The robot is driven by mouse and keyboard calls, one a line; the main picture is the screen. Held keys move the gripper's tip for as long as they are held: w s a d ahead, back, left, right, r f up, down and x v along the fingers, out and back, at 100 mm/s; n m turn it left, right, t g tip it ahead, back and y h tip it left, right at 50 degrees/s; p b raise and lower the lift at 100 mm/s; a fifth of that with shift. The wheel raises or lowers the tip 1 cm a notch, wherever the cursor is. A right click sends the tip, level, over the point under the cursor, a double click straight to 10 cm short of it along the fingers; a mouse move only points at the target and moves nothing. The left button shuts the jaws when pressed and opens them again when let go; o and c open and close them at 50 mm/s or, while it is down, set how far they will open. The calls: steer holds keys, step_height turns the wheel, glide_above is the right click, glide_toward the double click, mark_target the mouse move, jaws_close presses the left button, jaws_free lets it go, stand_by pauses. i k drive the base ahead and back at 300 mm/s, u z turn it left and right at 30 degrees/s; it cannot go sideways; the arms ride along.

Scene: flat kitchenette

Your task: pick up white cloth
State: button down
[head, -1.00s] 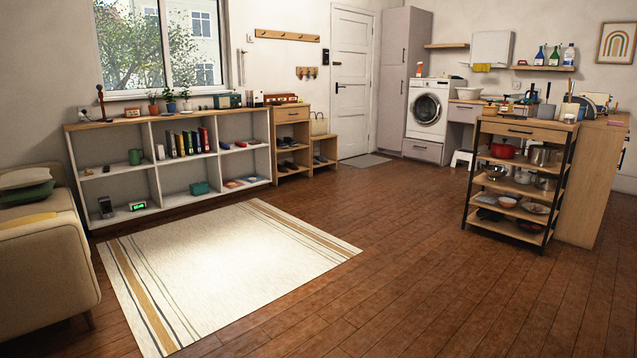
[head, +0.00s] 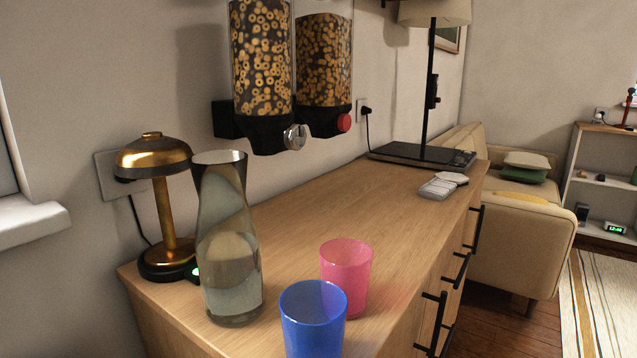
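I see no thing in the head view that I can clearly tell is a white cloth. A small flat whitish item (head: 437,188) lies toward the far end of the wooden cabinet top, with a pale flat piece (head: 452,178) against it; I cannot tell what they are. My gripper is not in view.
On the wooden cabinet (head: 300,226) stand a glass carafe (head: 229,245), a blue cup (head: 313,320), a pink cup (head: 346,275) and a brass lamp (head: 162,205). Cereal dispensers (head: 262,75) hang above. A black stand (head: 420,154) is behind. The middle of the top is clear.

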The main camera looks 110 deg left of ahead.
mark_target(438, 190)
steer(key=u, duration=3.7)
steer(key=k, duration=0.25)
steer(key=z, duration=1.55)
steer(key=i, duration=1.3)
steer(key=u, duration=0.65)
steer(key=i, duration=1.05)
steer(key=u, duration=0.9)
